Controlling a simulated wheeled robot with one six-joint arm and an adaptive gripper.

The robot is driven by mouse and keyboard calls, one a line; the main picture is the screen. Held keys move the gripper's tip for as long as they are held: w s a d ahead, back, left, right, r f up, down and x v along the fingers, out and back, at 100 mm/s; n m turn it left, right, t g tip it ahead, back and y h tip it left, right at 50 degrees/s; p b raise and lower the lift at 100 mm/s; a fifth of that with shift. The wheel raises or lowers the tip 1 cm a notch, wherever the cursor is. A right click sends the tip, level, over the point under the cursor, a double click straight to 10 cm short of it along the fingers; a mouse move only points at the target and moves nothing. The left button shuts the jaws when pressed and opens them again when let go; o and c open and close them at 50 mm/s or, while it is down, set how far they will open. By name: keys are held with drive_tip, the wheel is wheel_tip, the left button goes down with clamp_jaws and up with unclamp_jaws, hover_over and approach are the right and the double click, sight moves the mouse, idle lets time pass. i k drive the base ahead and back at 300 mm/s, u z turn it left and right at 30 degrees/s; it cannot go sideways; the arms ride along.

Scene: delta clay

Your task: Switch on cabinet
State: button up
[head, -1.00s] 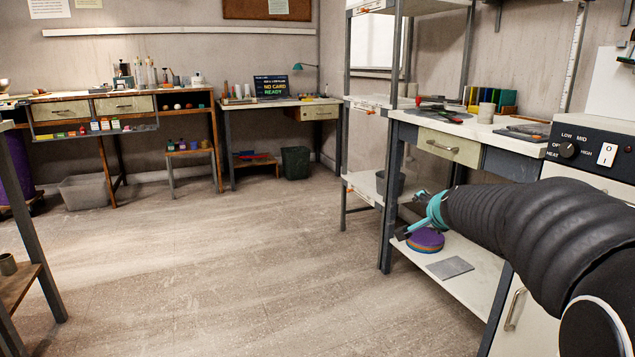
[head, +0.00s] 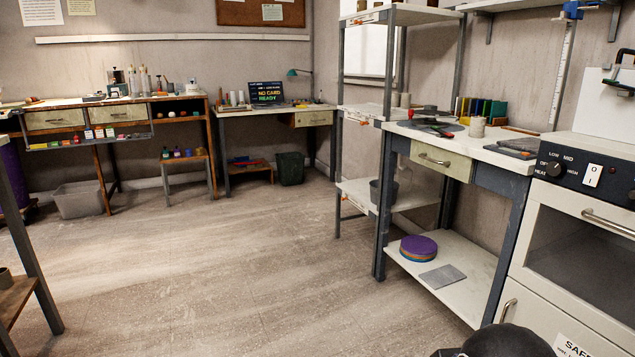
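The cabinet (head: 580,255) at the right is a white oven-like unit with a glass-fronted door and a bar handle. Its black control panel (head: 617,189) carries a round heat knob (head: 552,169) marked low, mid and high, and a white rocker switch (head: 592,175) marked O and I. I cannot tell which side of the rocker is pressed. My gripper is out of view. Only a dark rounded part of my arm shows at the bottom edge, in front of the cabinet's lower door.
A workbench (head: 507,161) with a drawer stands left of the cabinet, with purple discs (head: 418,247) on its lower shelf. A metal shelf rack (head: 402,17) stands behind it. The floor (head: 220,260) in the middle is clear. A wooden shelf (head: 18,295) stands at the left edge.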

sight(591, 177)
drive_tip(key=z, duration=1.5)
